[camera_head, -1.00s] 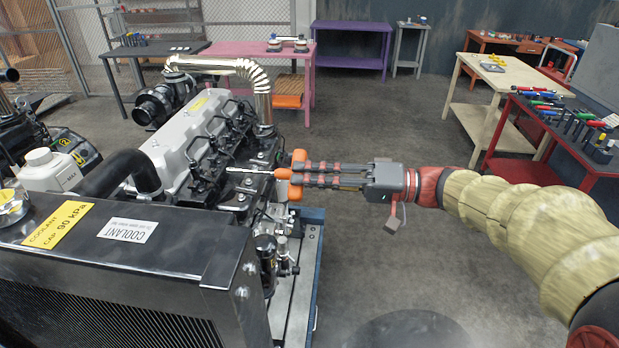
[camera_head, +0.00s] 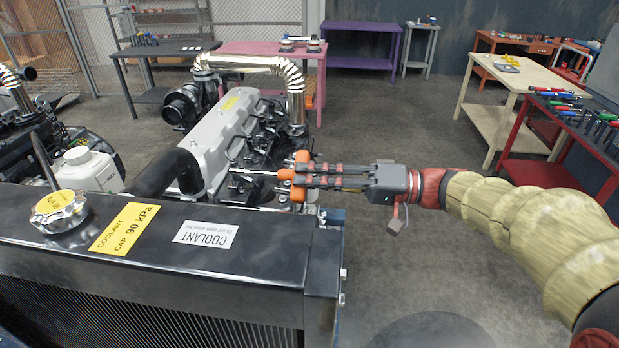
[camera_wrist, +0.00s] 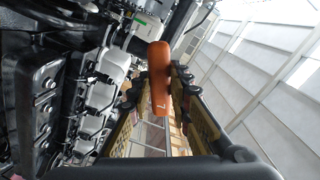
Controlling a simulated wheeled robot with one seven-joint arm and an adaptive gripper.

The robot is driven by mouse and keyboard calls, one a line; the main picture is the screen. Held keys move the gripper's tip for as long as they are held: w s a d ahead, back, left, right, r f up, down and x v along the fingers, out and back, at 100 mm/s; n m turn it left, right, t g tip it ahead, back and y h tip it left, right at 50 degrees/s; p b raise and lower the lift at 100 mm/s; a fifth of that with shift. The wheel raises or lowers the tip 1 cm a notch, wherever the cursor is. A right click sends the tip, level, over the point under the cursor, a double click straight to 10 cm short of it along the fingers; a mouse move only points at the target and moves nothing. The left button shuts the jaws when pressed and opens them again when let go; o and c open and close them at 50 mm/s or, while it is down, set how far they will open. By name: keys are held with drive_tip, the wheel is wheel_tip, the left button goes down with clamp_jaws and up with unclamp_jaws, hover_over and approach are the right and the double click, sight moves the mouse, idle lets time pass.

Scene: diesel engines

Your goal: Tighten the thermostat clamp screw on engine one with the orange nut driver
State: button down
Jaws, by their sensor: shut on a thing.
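My gripper (camera_head: 306,177) is shut on the orange nut driver (camera_head: 285,175), whose thin shaft points left toward the engine. In the wrist view the orange handle (camera_wrist: 159,78), marked with a 7, sits between my two fingers (camera_wrist: 150,95). The engine (camera_head: 224,135) has a silver-grey valve cover and black parts along its near side. A thick black hose (camera_head: 168,172) runs from the radiator end to the front of the engine. I cannot make out the thermostat clamp screw, nor whether the driver's tip touches anything.
The black radiator (camera_head: 265,258) with its silver cap (camera_head: 60,211) fills the front left. A red tool table (camera_head: 565,140) and a cream table (camera_head: 510,78) stand at the right. The floor (camera_head: 420,268) right of the engine is clear.

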wheel_tip(320, 180, down, 9)
drive_tip(key=b, duration=0.8)
drive_tip(key=a+p, duration=0.1)
drive_tip(key=a, duration=0.7)
drive_tip(key=shift+w+p, duration=0.3)
drive_tip(key=shift+b, duration=0.45)
drive_tip(key=shift+a, duration=0.5)
idle(0.4)
drive_tip(key=shift+a+b, duration=0.3)
drive_tip(key=shift+b, duration=0.1)
drive_tip(key=shift+r, duration=0.1)
drive_tip(key=shift+a+b, duration=0.15)
drive_tip(key=shift+b, duration=0.4)
idle(0.5)
